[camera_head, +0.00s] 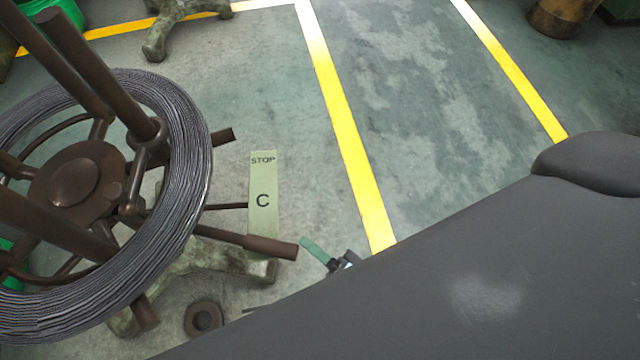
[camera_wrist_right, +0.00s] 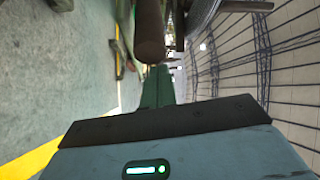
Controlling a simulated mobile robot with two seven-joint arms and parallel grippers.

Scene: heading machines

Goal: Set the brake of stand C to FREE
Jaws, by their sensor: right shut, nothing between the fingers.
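Stand C is the reel stand at the left of the head view, carrying a grey wire coil (camera_head: 190,130) on rusty brown arms. A pale green plate (camera_head: 264,180) beside it reads STOP at the top and C below; its lower end is partly covered. A thin dark rod (camera_head: 228,206) reaches the plate near the C. A thicker brown bar (camera_head: 270,247) crosses lower down. My right gripper (camera_head: 312,245) is shut and empty, its green fingertip right of the bar's end and apart from it. In the right wrist view its green fingers (camera_wrist_right: 158,88) point toward a brown bar (camera_wrist_right: 150,30). My left gripper is out of view.
My grey arm covers the lower right of the head view. A round brown foot piece (camera_head: 203,319) lies near the stand's base. Another stand's foot (camera_head: 157,40) shows at the top.

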